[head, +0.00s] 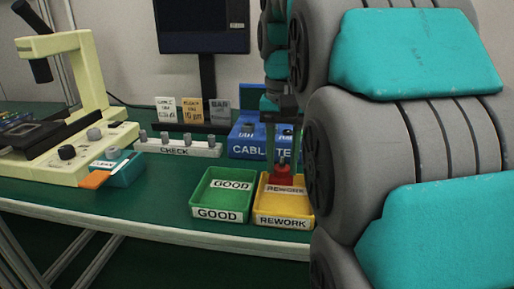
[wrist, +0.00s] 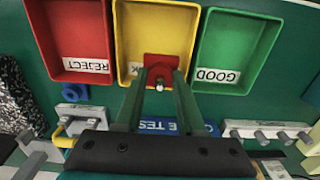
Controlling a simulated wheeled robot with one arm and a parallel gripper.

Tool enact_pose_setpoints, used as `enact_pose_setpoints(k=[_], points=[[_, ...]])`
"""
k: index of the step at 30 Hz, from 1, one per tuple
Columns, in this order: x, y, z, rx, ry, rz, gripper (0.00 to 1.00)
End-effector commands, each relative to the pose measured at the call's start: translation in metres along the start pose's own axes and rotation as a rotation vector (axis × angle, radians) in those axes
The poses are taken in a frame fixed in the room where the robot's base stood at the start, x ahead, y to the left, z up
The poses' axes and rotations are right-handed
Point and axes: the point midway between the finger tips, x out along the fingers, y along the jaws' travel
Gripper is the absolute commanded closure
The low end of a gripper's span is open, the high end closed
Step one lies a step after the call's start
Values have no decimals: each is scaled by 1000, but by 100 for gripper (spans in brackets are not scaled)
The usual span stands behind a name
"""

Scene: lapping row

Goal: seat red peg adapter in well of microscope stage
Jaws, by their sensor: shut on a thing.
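The red peg adapter (head: 282,175) is held between the fingertips of my gripper (head: 283,158), with a small metal peg on its top. The adapter also shows in the wrist view (wrist: 161,62), between the two green fingers of my gripper (wrist: 160,82). It overlaps the yellow REWORK tray (head: 284,222) in both views; I cannot tell whether it touches the tray. The cream microscope (head: 91,75) stands at the far left of the head view, with its dark stage (head: 33,135) well apart from my gripper. The well cannot be made out.
A green GOOD tray (head: 219,212) adjoins the yellow one, and a red REJECT tray (wrist: 70,77) shows in the wrist view. Behind are a blue CABLE TEST box (head: 247,136) and a white CHECK rack (head: 176,149). A teal box (head: 127,171) stands by the microscope.

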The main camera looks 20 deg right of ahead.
Motion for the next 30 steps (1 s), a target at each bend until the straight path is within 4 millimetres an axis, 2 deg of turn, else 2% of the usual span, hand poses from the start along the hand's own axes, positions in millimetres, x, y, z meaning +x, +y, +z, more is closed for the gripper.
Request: enact_pose_setpoints(k=[6,15,21,26,30], points=[[4,-18,-41,-2,-1,2,100],[8,-40,-88,-3,1,1,100],[10,-47,-103,-3,2,1,100],[14,-48,-104,-3,0,1,100],[26,-47,-103,-1,-3,1,100]])
